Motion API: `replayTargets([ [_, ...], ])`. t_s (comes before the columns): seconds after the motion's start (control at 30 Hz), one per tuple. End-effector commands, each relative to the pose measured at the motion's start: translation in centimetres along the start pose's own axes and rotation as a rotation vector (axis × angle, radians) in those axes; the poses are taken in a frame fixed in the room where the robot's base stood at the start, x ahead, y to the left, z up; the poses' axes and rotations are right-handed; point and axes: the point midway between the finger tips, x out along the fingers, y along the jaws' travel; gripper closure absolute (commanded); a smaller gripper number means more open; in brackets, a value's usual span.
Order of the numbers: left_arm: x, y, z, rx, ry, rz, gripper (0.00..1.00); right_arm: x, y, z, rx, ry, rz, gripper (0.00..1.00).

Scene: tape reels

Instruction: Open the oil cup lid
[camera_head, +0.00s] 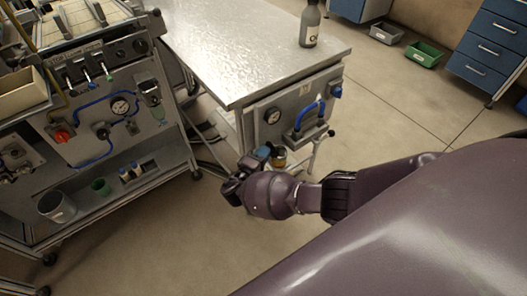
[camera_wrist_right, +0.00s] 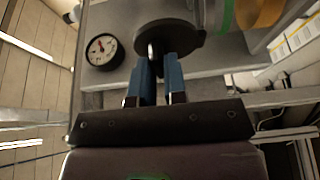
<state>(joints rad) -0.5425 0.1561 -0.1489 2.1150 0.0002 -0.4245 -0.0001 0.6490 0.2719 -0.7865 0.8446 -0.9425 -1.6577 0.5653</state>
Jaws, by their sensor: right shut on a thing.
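My right gripper (camera_head: 262,153) is at the front of the metal bench, below the panel with the gauge; my own wrist partly covers it. In the right wrist view its two blue fingers (camera_wrist_right: 160,80) are close together at a dark round disc with a short stem (camera_wrist_right: 168,33), which looks like the oil cup lid. The fingers are shut on it. An amber part (camera_head: 278,158), perhaps the oil cup, shows just beside the gripper; an amber and green part (camera_wrist_right: 258,12) also shows in the right wrist view. Whether the lid is lifted cannot be told. My left gripper is not in view.
The metal bench (camera_head: 235,50) carries a dark bottle (camera_head: 310,25) at its far right corner. A gauge (camera_head: 272,116) and a blue handle (camera_head: 308,115) are on its front panel. A tool cart (camera_head: 110,150) stands at left. Floor in front of the bench is clear.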

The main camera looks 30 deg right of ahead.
Motion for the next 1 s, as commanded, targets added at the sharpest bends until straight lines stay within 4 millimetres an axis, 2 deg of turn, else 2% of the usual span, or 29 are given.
replayTargets([
  [0.03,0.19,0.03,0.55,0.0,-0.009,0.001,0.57,-0.13,-0.7,0.22,-0.016,-0.002,0.017,1.0],
  [0.43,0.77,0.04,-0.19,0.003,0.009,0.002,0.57,-0.29,-0.59,0.01,-0.044,-0.003,0.097,1.0],
  [0.77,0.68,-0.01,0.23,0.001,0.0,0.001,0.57,-0.24,-0.51,-0.01,-0.044,-0.003,0.1,1.0],
  [0.8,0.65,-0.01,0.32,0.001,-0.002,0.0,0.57,-0.24,-0.5,0.0,-0.044,-0.003,0.1,0.84],
  [0.93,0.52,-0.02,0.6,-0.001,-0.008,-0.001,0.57,-0.27,-0.48,-0.05,-0.043,-0.002,0.099,0.64],
  [1.0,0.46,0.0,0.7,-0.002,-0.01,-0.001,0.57,-0.29,-0.47,-0.07,-0.043,-0.002,0.099,0.62],
])
